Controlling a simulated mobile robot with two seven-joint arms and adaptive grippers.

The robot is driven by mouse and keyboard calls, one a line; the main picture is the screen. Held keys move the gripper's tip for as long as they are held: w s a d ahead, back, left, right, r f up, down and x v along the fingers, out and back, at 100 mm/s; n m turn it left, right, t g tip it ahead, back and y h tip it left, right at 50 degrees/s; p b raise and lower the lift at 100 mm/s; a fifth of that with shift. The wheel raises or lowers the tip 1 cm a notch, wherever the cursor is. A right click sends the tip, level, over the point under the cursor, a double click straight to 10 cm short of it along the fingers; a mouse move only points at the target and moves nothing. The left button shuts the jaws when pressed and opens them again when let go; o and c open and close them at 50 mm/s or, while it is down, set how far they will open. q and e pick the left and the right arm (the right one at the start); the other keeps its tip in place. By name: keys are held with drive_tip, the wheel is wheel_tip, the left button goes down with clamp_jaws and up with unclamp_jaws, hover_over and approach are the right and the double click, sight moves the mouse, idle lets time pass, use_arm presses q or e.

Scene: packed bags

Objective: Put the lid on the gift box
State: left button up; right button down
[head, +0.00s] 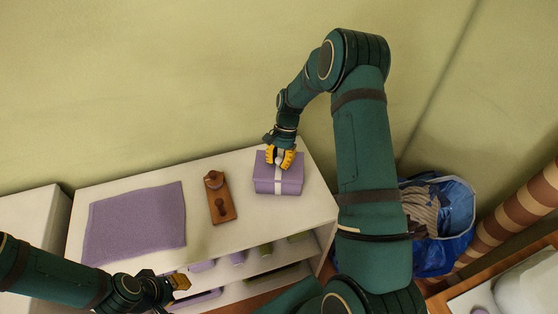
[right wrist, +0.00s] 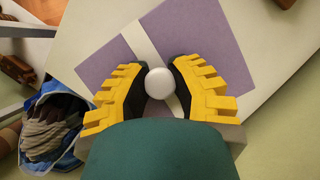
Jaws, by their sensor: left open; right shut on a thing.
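The purple gift box (head: 279,188) with a white ribbon band stands at the right end of the white shelf top. Its purple lid (head: 294,165) is over the box and looks lined up with it; I cannot tell if it is fully seated. My right gripper (head: 280,160) is above the lid. In the right wrist view, the yellow fingers (right wrist: 158,84) are shut on the lid's round white knob (right wrist: 159,83), with the purple lid (right wrist: 213,40) below. My left gripper (head: 179,285) is open and empty, low at the front left of the shelf, away from the box.
A brown wooden piece (head: 221,206) with a round part lies left of the box. A purple cloth (head: 135,222) lies flat at the left of the white shelf unit (head: 245,226). Purple and green things sit on the lower shelves. A blue bag (head: 458,213) stands at the right.

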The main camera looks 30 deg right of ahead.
idle(0.4)
drive_tip(key=shift+c, duration=1)
unclamp_jaws()
drive_tip(key=shift+r+p, duration=2.45)
drive_tip(key=shift+r, duration=1)
drive_tip(key=shift+c, duration=0.4)
clamp_jaws()
